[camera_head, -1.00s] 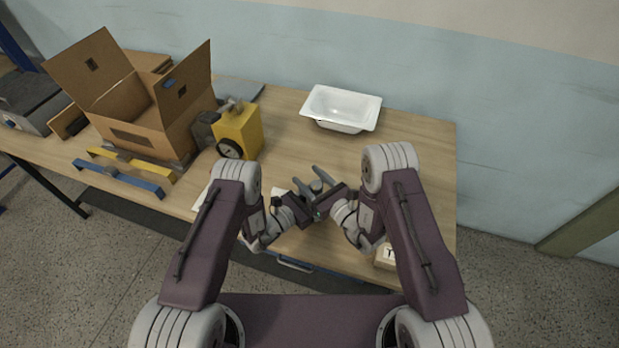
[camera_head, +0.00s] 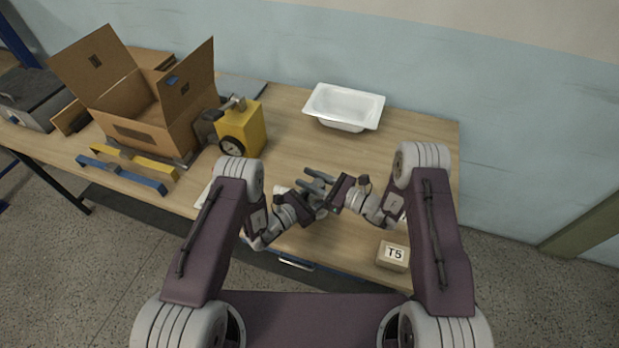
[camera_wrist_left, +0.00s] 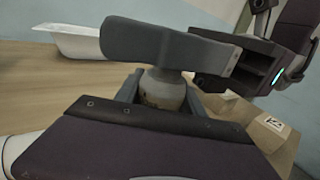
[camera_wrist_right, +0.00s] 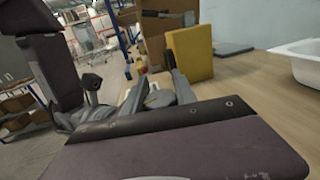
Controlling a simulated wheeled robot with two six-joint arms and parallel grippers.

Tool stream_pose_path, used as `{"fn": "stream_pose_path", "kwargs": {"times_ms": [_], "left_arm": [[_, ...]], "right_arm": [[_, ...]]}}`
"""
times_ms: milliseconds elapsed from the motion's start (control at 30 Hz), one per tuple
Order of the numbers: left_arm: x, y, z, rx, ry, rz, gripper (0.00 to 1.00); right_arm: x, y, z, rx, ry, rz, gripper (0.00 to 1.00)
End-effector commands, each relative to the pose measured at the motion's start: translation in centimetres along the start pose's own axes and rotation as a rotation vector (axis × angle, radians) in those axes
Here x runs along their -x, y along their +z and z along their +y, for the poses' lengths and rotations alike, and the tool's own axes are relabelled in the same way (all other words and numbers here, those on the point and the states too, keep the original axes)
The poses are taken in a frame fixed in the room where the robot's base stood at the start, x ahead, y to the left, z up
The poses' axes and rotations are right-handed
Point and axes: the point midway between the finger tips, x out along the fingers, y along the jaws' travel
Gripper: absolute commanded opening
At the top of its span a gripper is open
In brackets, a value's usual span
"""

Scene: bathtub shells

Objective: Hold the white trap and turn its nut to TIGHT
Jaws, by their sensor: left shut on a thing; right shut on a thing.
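The white trap (camera_wrist_left: 165,88) shows in the left wrist view as a pale, rounded body between the fingers of my left gripper, which is shut on it. In the head view my left gripper (camera_head: 319,200) and right gripper (camera_head: 310,179) meet above the table's front part and mostly hide the trap. My right gripper comes from the right, shut, with its grey fingers across the trap's top where the nut sits. One broad finger covers the nut in the left wrist view. The nut's marks cannot be read.
A white tub shell (camera_head: 343,106) lies at the back right. A yellow block with a dark dial (camera_head: 241,128), an open cardboard box (camera_head: 150,112) and blue and yellow bars (camera_head: 121,176) stand left. A small T5 box (camera_head: 393,257) is at the front right.

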Motion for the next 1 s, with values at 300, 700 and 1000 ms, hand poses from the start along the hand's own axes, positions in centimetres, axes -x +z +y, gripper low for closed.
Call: {"fn": "stream_pose_path", "kwargs": {"times_ms": [300, 700, 1000], "left_arm": [[0.0, 0.0, -0.1, 0.0, -0.002, 0.001, 0.0], [0.0, 0.0, 0.0, 0.0, 0.0, 0.001, 0.0], [0.0, 0.0, 0.0, 0.0, 0.0, 0.001, 0.0]], "right_arm": [[0.0, -0.1, 0.0, 0.0, -0.001, 0.001, 0.56], [3.0, 0.0, -0.1, -0.002, -0.008, 0.0, 0.56], [10.2, 0.0, -0.1, -0.001, -0.007, 0.0, 0.56]]}}
